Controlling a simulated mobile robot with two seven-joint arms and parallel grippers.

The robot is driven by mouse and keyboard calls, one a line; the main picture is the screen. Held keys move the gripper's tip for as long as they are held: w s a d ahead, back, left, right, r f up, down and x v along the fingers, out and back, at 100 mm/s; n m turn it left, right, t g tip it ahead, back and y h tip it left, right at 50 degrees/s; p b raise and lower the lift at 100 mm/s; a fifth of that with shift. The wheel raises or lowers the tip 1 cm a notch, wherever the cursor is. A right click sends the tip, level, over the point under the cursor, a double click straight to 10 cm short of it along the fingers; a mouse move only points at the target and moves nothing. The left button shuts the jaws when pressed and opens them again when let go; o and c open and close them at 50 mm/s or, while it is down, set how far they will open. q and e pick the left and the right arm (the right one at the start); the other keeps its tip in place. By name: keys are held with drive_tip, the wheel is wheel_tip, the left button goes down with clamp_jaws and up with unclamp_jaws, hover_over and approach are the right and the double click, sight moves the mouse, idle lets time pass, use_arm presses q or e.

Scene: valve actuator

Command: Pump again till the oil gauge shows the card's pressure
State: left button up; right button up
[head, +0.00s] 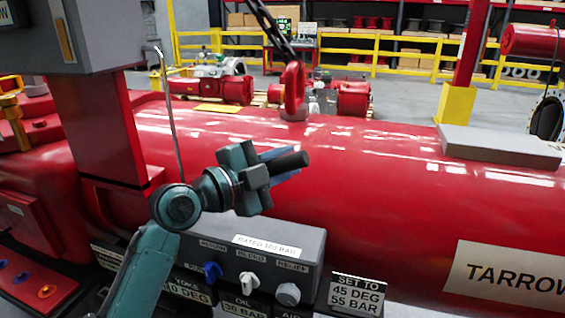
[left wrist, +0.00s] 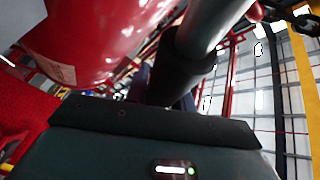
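My left gripper (head: 280,164) is raised in front of the red actuator body (head: 400,180). Its fingers are closed around a black handle grip (head: 292,161), which I take to be the pump lever's. In the left wrist view the black grip (left wrist: 178,75) and its grey bar (left wrist: 212,22) run up from between the fingers. The card (head: 357,294) reads "SET TO 45 DEG 55 BAR". The oil readout (head: 244,308), partly cut off at the bottom edge, shows "OIL 30 BAR". My right gripper is not in view.
A grey panel box (head: 305,245) marked "RATED 100 BAR" carries a blue knob (head: 212,271), a white knob (head: 249,280) and a grey knob (head: 288,293). A yoke readout (head: 190,288) is partly hidden by my left arm. A thin grey rod (head: 170,100) stands behind my wrist.

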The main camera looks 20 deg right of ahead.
use_arm(q)
clamp_jaws()
